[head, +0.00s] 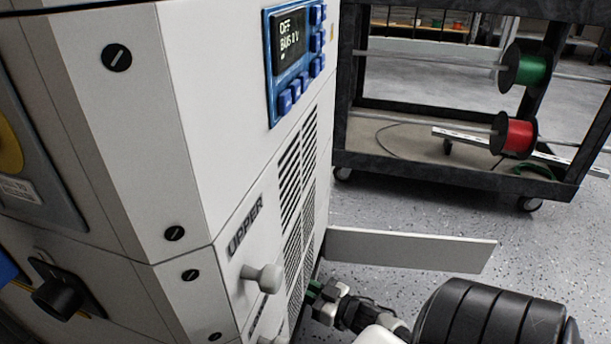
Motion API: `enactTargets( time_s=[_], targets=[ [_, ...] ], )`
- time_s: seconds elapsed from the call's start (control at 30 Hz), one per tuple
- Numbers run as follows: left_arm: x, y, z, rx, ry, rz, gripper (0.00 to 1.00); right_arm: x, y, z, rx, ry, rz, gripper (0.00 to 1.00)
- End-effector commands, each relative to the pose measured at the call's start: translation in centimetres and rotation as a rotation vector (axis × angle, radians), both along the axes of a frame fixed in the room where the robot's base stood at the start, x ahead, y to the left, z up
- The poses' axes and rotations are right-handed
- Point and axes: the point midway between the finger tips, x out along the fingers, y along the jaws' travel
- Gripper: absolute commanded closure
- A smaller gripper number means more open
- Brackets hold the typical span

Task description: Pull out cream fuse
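No cream fuse can be made out in the head view. My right gripper (318,298) is low in the middle, close to the cabinet's right side and beneath the open flap (410,250). The finger gap is too small and hidden to read. My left gripper is not in view. The pale grey cabinet (110,170) fills the left, with an UPPER label (246,226) above a pale knob (263,277).
A blue-framed display (290,50) on the cabinet reads OFF, BUS 0 V. A black rotary knob (55,298) is at lower left. A dark cart (450,172) with green (525,68) and red (514,134) spools stands behind. Speckled floor (390,215) lies clear between.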

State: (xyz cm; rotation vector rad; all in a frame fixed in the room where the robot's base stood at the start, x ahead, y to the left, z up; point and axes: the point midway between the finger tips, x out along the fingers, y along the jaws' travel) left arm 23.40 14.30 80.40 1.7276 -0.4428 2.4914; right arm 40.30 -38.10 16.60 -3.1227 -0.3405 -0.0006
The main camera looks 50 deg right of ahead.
Motion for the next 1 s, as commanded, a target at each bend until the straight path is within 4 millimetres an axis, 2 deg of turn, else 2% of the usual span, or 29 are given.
enactTargets(
  time_s=[0.23, 0.8, 1.0],
  targets=[
    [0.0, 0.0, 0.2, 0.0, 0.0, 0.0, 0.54, -0.3, -0.2, 0.0, 0.0, 0.001, 0.0, 1.0],
    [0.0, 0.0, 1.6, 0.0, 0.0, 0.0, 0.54, -4.2, -2.2, 0.0, 0.001, 0.002, -0.001, 1.0],
    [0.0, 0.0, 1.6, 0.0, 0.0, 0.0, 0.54, -4.5, -2.3, 0.0, 0.0, 0.0, -0.001, 1.0]
  ],
)
